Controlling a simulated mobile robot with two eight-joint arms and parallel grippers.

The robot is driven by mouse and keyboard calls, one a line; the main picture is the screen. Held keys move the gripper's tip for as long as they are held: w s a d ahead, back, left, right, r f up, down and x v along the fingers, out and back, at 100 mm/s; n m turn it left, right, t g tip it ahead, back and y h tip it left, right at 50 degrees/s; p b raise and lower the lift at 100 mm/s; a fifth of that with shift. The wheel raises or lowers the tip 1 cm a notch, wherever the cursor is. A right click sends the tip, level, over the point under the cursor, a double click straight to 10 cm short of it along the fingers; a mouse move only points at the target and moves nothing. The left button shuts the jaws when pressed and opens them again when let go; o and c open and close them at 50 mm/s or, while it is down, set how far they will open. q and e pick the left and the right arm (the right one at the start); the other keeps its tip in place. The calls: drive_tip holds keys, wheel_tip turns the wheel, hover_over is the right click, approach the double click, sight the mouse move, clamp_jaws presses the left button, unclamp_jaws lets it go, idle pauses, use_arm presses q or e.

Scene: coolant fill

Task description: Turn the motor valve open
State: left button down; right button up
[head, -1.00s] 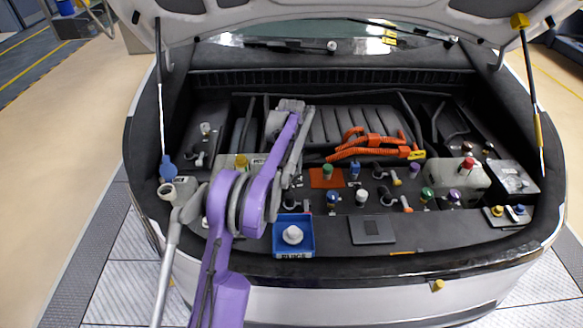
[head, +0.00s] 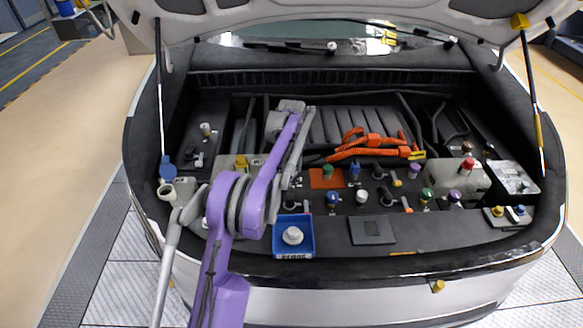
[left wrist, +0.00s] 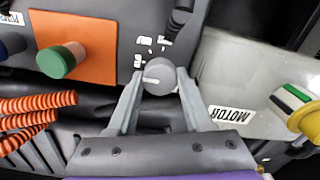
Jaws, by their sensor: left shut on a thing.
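The motor valve (left wrist: 159,72) is a round grey knob with a white pointer line, seen in the left wrist view beside a pale tank labelled MOTOR (left wrist: 230,113). The pointer lies nearly level and points left in that view, with small white icons around the knob's far side. My left gripper (left wrist: 159,85) has a finger on either side of the knob and is shut on it. In the head view my left arm covers the knob and the fingertips. My right gripper is not in view.
An orange plate with a green-topped cap (left wrist: 62,60) lies left of the knob in the left wrist view, near orange corrugated hoses (left wrist: 35,112). A yellow cap (left wrist: 307,118) is at the right. A blue tray (head: 280,250) with a white cap sits at the bay's front.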

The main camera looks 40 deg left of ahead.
sight(292, 169)
use_arm(q)
drive_tip(key=shift+c, duration=1.5)
unclamp_jaws()
wheel_tip(292, 169, up, 11)
drive_tip(key=shift+p, duration=0.35)
